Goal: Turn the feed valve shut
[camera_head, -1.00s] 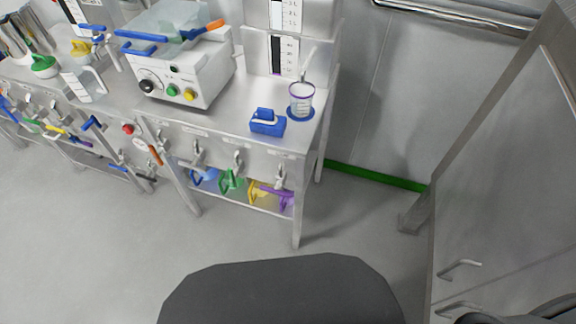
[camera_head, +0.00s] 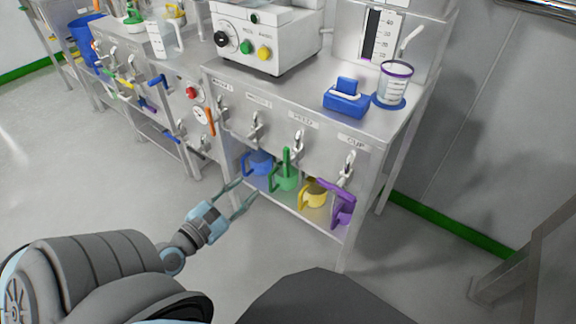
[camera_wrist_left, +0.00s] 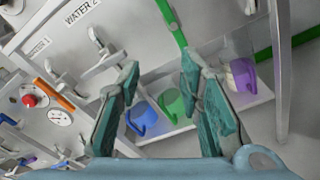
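The steel bench front in the head view has a row of metal taps. The tap under the FEED label (camera_head: 298,143) is third in the row. A green lever (camera_head: 287,158) stands roughly upright just below it, in front of a green jug; I cannot tell for sure how it joins the tap. A green bar (camera_wrist_left: 171,20) also shows at the top of the left wrist view. My left gripper (camera_head: 249,191) is open and empty, low in front of the bench and left of the lever. In the left wrist view its fingers (camera_wrist_left: 160,68) are apart. My right gripper is not in view.
Blue (camera_head: 258,162), yellow (camera_head: 313,194) and purple (camera_head: 343,211) jugs stand on the shelf below the taps. A purple lever (camera_head: 334,186) is by the CUP tap. A measuring cup (camera_head: 394,84) and blue block (camera_head: 346,101) sit on top. Floor before the bench is clear.

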